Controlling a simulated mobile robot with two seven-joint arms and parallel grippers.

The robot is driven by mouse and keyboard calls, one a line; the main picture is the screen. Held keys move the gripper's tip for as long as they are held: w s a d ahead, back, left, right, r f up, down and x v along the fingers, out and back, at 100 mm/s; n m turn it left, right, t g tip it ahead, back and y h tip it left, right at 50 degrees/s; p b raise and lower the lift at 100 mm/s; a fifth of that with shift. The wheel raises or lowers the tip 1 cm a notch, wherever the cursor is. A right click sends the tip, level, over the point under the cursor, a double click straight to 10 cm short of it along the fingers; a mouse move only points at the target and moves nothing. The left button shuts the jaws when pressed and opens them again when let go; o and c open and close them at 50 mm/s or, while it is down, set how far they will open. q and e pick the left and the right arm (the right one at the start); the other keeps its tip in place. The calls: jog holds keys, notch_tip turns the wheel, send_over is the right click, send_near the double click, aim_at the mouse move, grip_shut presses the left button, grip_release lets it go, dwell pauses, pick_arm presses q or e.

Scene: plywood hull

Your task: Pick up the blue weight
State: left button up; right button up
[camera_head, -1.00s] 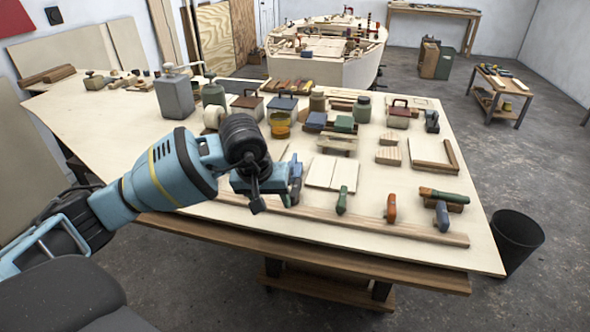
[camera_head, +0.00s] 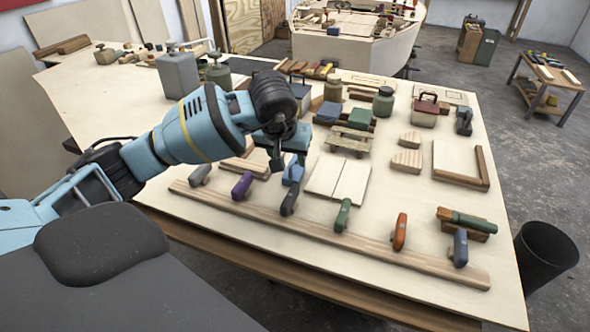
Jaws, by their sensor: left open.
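A dark blue box-shaped weight with a handle (camera_head: 303,99) stands on the workbench, mostly hidden behind my left wrist in the head view. My left gripper (camera_head: 287,161) reaches in from the left and points down over the bench, in front of and nearer than that weight. It is open, and I see nothing held in it. A small blue object (camera_head: 292,173) lies just under and behind its fingers; I cannot tell its exact shape or whether they touch. My right gripper is out of view.
A red handled weight (camera_head: 425,111), green jar (camera_head: 383,101) and small wooden stand (camera_head: 351,139) are farther back. A wooden strip (camera_head: 330,235) runs along the front, with purple (camera_head: 242,185), green (camera_head: 343,215) and orange (camera_head: 400,231) tools near it. A black bin (camera_head: 545,258) is right.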

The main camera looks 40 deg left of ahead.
aim_at(291, 164)
pick_arm(q)
jog(key=shift+x, duration=1.05)
jog(key=shift+w+f, duration=0.15)
jog(key=shift+f, duration=0.35)
jog(key=x, duration=0.4)
jog(key=shift+w+d+f, duration=0.1)
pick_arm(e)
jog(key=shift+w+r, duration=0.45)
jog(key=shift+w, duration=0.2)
pick_arm(q)
jog(key=c, duration=0.4)
grip_shut()
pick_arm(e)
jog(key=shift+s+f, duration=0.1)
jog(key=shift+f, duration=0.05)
